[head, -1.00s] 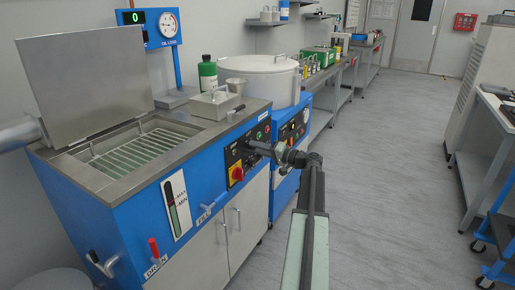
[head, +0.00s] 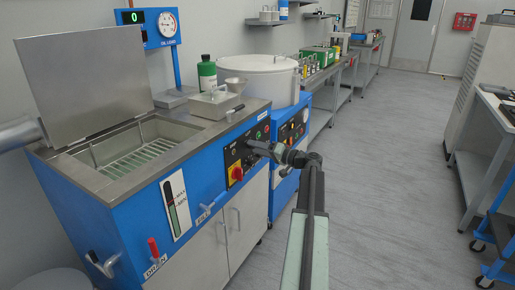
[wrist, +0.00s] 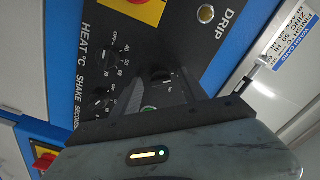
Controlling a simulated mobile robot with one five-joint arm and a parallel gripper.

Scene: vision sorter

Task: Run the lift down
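The wash tank (head: 60,160) is open in the head view, its lid (head: 85,85) raised. A wire rack (head: 135,162), which appears to be the lift, sits down inside the tank, below the rim. The control panel (head: 238,158) is on the blue front, with a red switch on a yellow plate (head: 236,174). My gripper (head: 254,148) is at the panel's right part, at or very near its surface. In the wrist view the panel shows heat and shake dials (wrist: 105,98), and a green button (wrist: 148,109) is partly hidden by my gripper.
A drain lever with a red handle (head: 153,246) and a fill lever (head: 211,207) stick out of the front. A green bottle (head: 207,75) and a lidded box (head: 214,101) stand on top. The floor (head: 390,190) to the right is clear.

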